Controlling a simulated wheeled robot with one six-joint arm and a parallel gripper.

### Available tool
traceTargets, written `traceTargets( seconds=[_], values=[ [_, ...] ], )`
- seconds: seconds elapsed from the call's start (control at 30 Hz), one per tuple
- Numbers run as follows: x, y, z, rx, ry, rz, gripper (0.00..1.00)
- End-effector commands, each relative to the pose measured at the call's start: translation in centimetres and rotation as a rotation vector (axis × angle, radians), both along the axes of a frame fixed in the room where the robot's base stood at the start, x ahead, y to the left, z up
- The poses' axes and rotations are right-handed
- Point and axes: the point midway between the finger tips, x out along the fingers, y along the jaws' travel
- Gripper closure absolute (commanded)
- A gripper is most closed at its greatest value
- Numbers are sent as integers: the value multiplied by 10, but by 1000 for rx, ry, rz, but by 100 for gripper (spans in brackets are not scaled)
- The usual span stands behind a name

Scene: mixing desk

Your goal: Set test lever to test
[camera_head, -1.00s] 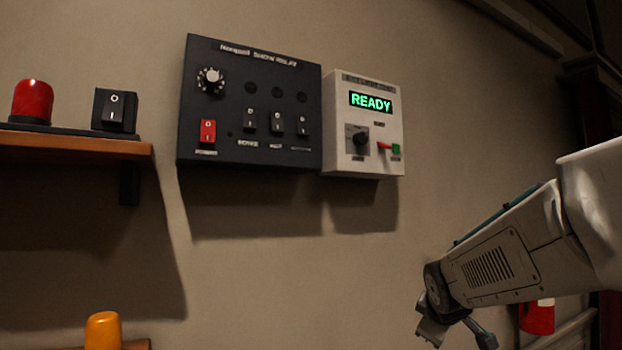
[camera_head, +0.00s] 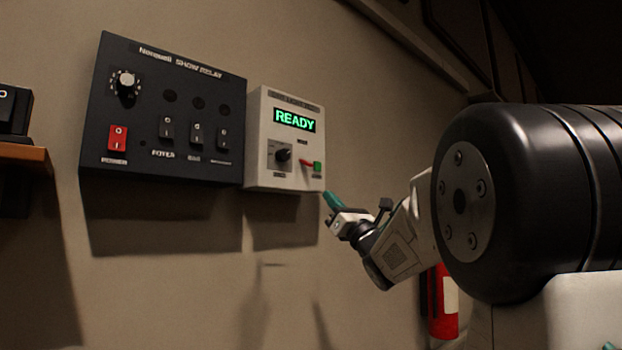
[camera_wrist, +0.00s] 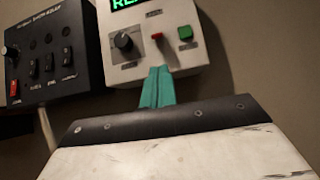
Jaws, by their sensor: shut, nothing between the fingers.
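The white control box (camera_head: 287,140) hangs on the wall with a green READY display (camera_head: 294,120). Its small red lever (camera_head: 306,163) sits low on the face, between a dark knob (camera_head: 283,155) and a green button (camera_head: 318,167). The wrist view also shows the red lever (camera_wrist: 156,36); its exact setting and any labels are too small to read. My gripper (camera_head: 331,199) is just below and right of the box, its teal fingers shut and empty. In the wrist view the shut fingers (camera_wrist: 160,74) overlap the box's lower edge, below the lever, with no clear contact.
A black Show Relay panel (camera_head: 165,110) with switches and a dial is left of the white box. A wooden shelf (camera_head: 25,155) with a black switch block (camera_head: 14,110) is at far left. A red extinguisher (camera_head: 444,310) stands low on the right. The wall below the box is clear.

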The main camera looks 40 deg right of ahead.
Motion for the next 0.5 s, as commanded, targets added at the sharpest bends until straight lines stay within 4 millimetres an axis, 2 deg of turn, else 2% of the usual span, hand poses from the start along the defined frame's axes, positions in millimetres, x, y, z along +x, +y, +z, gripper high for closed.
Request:
traceTargets(
  seconds=[0.5],
  values=[
    [6, 0, 5, -18, -1, -18, 100]
  ],
)
